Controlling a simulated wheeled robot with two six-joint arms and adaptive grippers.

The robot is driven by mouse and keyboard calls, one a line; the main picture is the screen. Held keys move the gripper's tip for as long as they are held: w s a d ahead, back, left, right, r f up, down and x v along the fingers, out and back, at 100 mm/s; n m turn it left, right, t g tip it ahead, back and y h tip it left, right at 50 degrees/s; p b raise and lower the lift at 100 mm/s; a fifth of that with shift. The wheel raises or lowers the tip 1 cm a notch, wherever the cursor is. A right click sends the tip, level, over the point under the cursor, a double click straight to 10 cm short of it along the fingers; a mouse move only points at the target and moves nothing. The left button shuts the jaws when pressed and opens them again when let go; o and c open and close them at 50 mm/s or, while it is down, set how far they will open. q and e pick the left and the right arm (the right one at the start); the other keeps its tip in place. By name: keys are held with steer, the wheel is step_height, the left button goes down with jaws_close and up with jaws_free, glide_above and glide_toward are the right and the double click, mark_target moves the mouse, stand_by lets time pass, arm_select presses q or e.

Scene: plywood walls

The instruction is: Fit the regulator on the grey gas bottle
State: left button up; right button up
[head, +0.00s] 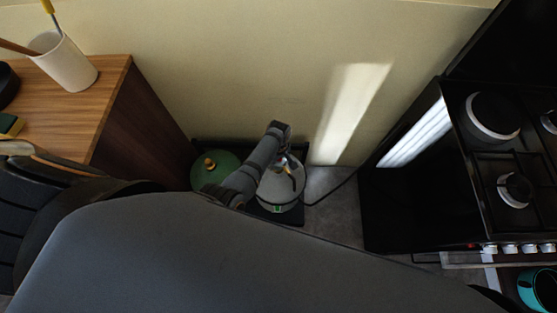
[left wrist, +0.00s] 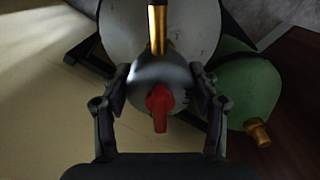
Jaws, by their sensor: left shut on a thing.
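The grey gas bottle (head: 278,192) stands on the floor by the wall, partly covered by my left arm in the head view. Its pale top (left wrist: 115,28) shows in the left wrist view. The regulator (left wrist: 148,75), a grey dome with a red knob, sits between the fingers of my left gripper (left wrist: 162,82), which is shut on it. A brass stem runs from the regulator across the bottle's top. The left gripper (head: 289,163) is over the grey bottle in the head view. Whether the regulator touches the bottle's valve is hidden. My right gripper is not in view.
A green bottle (head: 218,162) with a brass valve stands close left of the grey one, both in a dark tray (head: 290,219). A wooden cabinet (head: 120,110) is at left, a black stove (head: 410,190) at right. A dark hose (head: 333,192) runs along the floor toward the stove.

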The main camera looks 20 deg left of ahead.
arm_select(q)
steer(key=shift+f, duration=0.25)
steer(key=o, duration=1.5)
steer(key=shift+o, duration=0.2)
